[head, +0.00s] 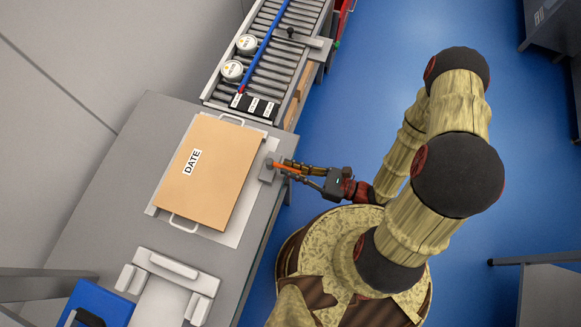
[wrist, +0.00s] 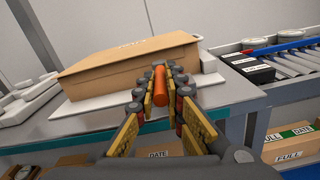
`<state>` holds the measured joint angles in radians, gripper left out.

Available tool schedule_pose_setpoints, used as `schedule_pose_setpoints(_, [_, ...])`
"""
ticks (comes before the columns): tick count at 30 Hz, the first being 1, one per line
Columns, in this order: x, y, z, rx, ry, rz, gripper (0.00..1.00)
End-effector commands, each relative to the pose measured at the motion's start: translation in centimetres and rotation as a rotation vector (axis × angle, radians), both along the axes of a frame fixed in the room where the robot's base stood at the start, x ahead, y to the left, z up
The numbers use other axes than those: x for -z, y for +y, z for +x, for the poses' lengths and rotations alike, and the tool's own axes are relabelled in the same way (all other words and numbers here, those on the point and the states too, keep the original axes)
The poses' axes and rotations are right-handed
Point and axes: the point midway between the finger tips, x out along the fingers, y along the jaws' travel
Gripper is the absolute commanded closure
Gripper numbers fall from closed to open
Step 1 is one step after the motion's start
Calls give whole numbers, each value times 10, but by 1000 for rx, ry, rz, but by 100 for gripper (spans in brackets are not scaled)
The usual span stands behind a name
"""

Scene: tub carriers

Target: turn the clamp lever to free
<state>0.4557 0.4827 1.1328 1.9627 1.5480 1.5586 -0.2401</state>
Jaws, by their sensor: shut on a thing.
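The clamp lever is an orange bar (head: 286,168) at the right edge of the grey bench, on a small grey block (head: 267,168). It also shows in the wrist view (wrist: 160,84), pointing toward the camera. My gripper (head: 292,170) is shut on the lever, with a finger on each side of it in the wrist view (wrist: 160,86). Beside the block lies a tan box (head: 212,180) with a DATE label, on a pale plate (head: 246,212). The fingers hide part of the lever and its pivot, and I see no marking for its positions.
A roller conveyor (head: 268,72) with white round tubs (head: 233,70), a blue rail (head: 264,47) and black label blocks (head: 254,106) adjoins the bench at the back. A white fixture (head: 168,282) and a blue container (head: 100,303) are at the front.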

Motion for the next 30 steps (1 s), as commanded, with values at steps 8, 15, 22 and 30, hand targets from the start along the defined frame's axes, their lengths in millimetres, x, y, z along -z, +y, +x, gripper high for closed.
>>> schedule_pose_setpoints(8, [-2,-1,1,3,-4,5,85])
schedule_pose_setpoints(15, [-2,-1,1,2,-5,5,72])
schedule_pose_setpoints(22, [-2,-1,1,2,-2,3,70])
schedule_pose_setpoints(30, [-10,-1,1,2,-4,1,70])
